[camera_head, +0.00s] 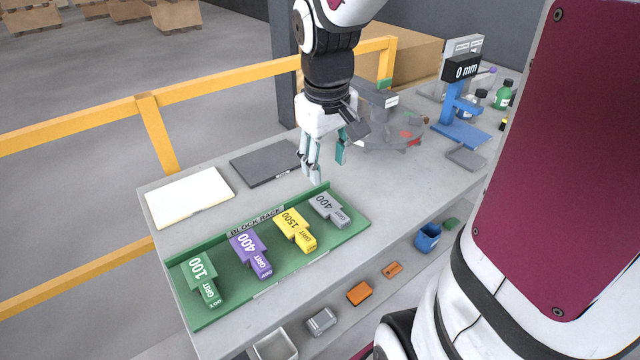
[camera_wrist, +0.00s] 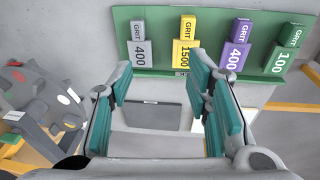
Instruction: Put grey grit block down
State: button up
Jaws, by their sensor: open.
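My gripper (camera_head: 326,165) is open and empty. It hangs above the slab just behind the rack's right end, apart from the grey block. In the wrist view my gripper's teal-padded fingers (camera_wrist: 165,105) are spread wide with nothing between them.
The rack also holds a yellow block (camera_head: 295,231), a purple block (camera_head: 250,254) and a green block (camera_head: 201,279). A dark plate (camera_head: 268,161) and a white plate (camera_head: 188,197) lie behind. A round grey machine (camera_head: 385,125) and a blue gauge stand (camera_head: 462,118) are to the right.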

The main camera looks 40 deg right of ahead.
jog(key=s+a+r+t, duration=0.1)
jog(key=s+a+r, duration=0.2)
jog(key=s+a, duration=0.2)
jog(key=s+a+r+t+y, duration=0.1)
jog(key=s+a+r, duration=0.3)
jog(key=s, duration=0.4)
jog(key=shift+a+r+t, duration=0.3)
jog(key=shift+a+t, duration=0.3)
jog(key=shift+t, duration=0.1)
